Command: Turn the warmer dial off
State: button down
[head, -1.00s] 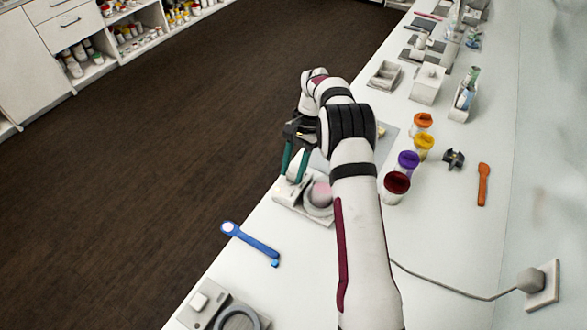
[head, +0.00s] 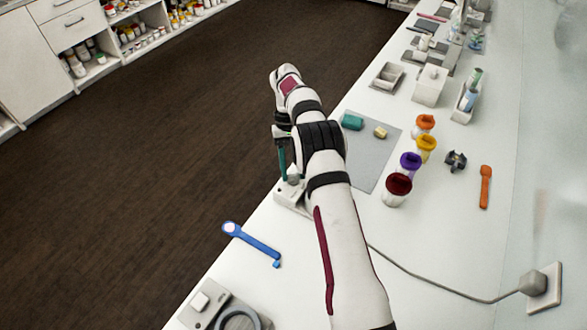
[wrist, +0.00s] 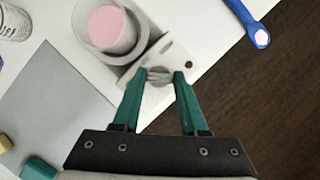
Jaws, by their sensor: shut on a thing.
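The warmer (wrist: 182,60) is a pale grey unit at the table's front edge. In the head view my arm hides most of it, and only its near corner (head: 290,197) shows. A cup with pink content (wrist: 115,28) sits in its round well. The warmer dial (wrist: 158,77) is a grey knob on the unit's flat part, beside the well. My gripper (wrist: 160,75) is shut on the dial, with one green finger on each side of it. In the head view a green finger (head: 282,158) points down at the unit. The dial's marked position is too small to read.
A blue spoon (head: 252,243) lies left of the warmer near the table edge. A grey mat (head: 372,165) with a teal block and a small yellow block lies behind it. A cable runs to a wall socket (head: 541,286).

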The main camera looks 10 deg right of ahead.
jog(key=shift+n, duration=0.5)
jog(key=shift+c, duration=2.2)
grip_release()
notch_tip(320, 180, up, 4)
jog(key=shift+f, duration=0.25)
jog(key=shift+s+d+r, duration=0.25)
jog(key=shift+d+r, duration=0.15)
jog(key=shift+r, duration=0.1)
jog(key=shift+s+d+r, duration=0.25)
jog(key=shift+d+r, duration=0.1)
jog(key=shift+r, duration=0.1)
jog(key=s+d+r, duration=0.5)
jog(key=d, duration=0.3)
jog(key=shift+s+r, duration=0.3)
